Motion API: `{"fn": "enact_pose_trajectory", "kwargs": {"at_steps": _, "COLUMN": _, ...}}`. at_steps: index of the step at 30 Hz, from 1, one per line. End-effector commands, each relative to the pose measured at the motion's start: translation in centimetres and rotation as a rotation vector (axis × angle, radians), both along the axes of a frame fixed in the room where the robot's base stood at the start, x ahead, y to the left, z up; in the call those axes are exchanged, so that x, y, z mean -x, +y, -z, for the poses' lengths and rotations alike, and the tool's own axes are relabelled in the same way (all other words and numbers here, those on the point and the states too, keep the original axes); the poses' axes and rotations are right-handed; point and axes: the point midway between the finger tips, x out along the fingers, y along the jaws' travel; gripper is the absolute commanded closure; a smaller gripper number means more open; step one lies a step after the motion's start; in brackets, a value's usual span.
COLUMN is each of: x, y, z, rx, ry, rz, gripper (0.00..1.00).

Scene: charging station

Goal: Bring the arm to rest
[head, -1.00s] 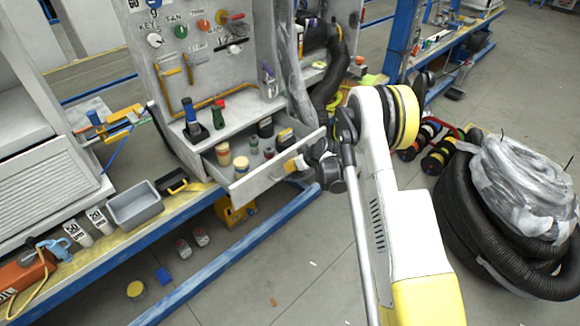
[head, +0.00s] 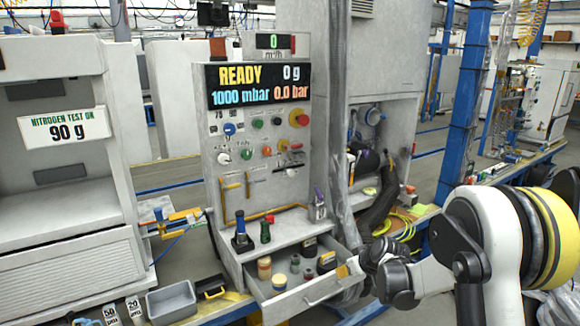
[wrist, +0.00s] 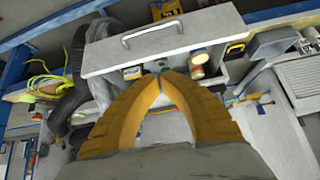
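My white arm with yellow and black bands (head: 550,245) reaches in from the right in the head view. It is bent, with dark joints toward the wrist. My gripper (head: 345,271) is small and partly hidden there, close to the right front corner of an open drawer (head: 318,290). In the wrist view, the orange fingers of my gripper (wrist: 161,77) come together at their tips with nothing seen between them. The drawer front with its grey handle (wrist: 153,33) lies just beyond the tips. I cannot tell whether they touch it.
The drawer holds jars (head: 265,268) and small dark parts. A control panel with a lit display (head: 258,87) stands above it. A grey bin (head: 171,302) sits on the bench at left. A grey pipe (head: 340,130) and black hose (head: 385,200) are behind my gripper.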

Motion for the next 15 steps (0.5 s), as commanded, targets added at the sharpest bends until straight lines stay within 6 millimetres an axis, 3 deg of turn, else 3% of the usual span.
{"fn": "enact_pose_trajectory", "kwargs": {"at_steps": 1, "x": 1.5, "y": 0.2, "z": -2.6, "rx": 0.003, "ry": 0.009, "rz": 0.018, "gripper": 1.00}}
{"fn": "enact_pose_trajectory", "kwargs": {"at_steps": 6, "x": 7.0, "y": 0.4, "z": -9.8, "rx": 0.009, "ry": 0.039, "rz": 0.096, "gripper": 1.00}}
{"fn": "enact_pose_trajectory", "kwargs": {"at_steps": 12, "x": 15.1, "y": 0.5, "z": -15.7, "rx": 0.019, "ry": 0.064, "rz": 0.189, "gripper": 1.00}}
{"fn": "enact_pose_trajectory", "kwargs": {"at_steps": 15, "x": 19.6, "y": 0.4, "z": -17.6, "rx": 0.022, "ry": 0.072, "rz": 0.235, "gripper": 1.00}}
